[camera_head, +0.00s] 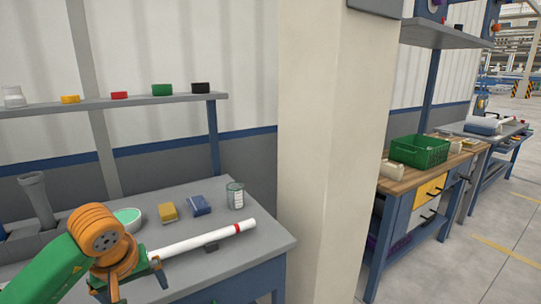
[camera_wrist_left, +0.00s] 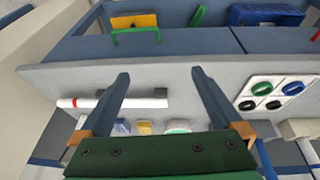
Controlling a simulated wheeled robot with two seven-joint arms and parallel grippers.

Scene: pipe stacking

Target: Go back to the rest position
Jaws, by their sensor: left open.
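A white pipe (camera_head: 200,243) with a red band near its right end lies on the grey table (camera_head: 262,238). My left gripper (camera_head: 138,284) is over the table's front left part, at the pipe's near left end in the head view. In the left wrist view my gripper (camera_wrist_left: 160,75) has its two fingers wide apart with nothing held between them. The pipe (camera_wrist_left: 82,103) shows there too, partly hidden behind one finger. I cannot tell the exact gap between finger and pipe. My right gripper is in neither view.
A yellow block (camera_head: 168,212), a blue block (camera_head: 198,205) and a glass jar (camera_head: 236,195) stand behind the pipe. A shelf (camera_head: 110,103) with coloured caps runs above. A thick pillar (camera_head: 318,150) stands right of the table. A green crate (camera_head: 419,152) sits on a farther bench.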

